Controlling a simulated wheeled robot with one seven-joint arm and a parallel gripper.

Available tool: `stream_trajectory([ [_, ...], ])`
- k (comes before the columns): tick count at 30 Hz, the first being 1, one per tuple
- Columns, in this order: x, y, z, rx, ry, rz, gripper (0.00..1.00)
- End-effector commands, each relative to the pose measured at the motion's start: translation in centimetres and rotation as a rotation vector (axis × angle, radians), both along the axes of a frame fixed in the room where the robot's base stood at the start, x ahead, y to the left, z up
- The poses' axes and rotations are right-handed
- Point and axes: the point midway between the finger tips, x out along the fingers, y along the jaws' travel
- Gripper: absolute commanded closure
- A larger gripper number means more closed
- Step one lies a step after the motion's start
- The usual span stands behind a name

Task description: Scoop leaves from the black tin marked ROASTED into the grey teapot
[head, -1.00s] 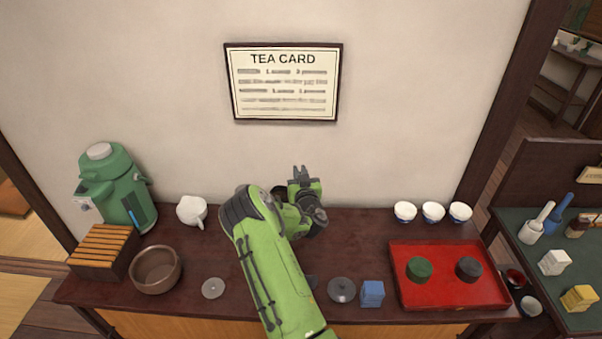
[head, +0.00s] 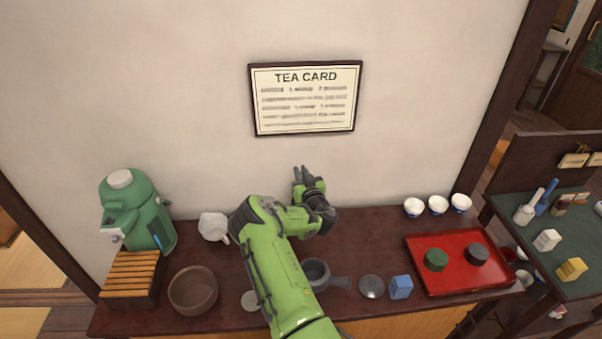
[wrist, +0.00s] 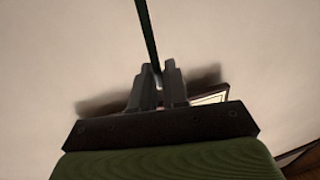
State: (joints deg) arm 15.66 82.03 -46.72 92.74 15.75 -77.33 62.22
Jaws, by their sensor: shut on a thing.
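My gripper (head: 309,178) is raised near the wall above the back of the counter. In the wrist view my gripper (wrist: 160,88) is shut on a thin dark green strip (wrist: 147,35), perhaps a scoop; its far end is out of that view. The grey teapot (head: 316,272) with a side handle stands on the counter, partly hidden by my arm. A black tin (head: 478,254) stands on the red tray (head: 455,286), right of a green tin (head: 436,259). No marking is readable on either tin.
A white pot (head: 213,227), brown bowl (head: 193,290), slatted wooden box (head: 130,278) and green dispenser (head: 139,212) stand at left. A round grey lid (head: 371,286) and blue box (head: 401,287) lie right of the teapot. White cups (head: 438,205) stand behind the tray.

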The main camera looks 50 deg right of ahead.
Motion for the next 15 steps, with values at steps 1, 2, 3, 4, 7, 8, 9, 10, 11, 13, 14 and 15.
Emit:
stream_trajectory([
  [1,0.0,0.0,-1.0,0.000,0.000,0.000,1.00],
  [2,0.0,0.0,-1.3,0.000,0.000,0.000,1.00],
  [3,0.0,0.0,-1.7,0.001,0.000,0.000,1.00],
  [4,0.0,0.0,-1.9,0.001,0.000,-0.001,1.00],
  [7,0.0,0.0,-2.7,0.001,0.000,-0.001,1.00],
  [8,0.0,0.0,-3.0,0.000,-0.001,-0.001,1.00],
  [9,0.0,0.0,-3.4,0.000,-0.001,-0.001,1.00],
  [10,0.0,0.0,-3.6,0.000,-0.001,-0.001,1.00],
  [11,0.0,0.0,-3.9,0.000,-0.001,-0.001,1.00],
  [13,0.0,0.0,-4.6,0.000,-0.001,0.000,1.00],
  [14,0.0,0.0,-4.8,0.000,-0.001,0.000,1.00],
  [15,0.0,0.0,-5.2,0.000,-0.001,0.000,1.00],
])
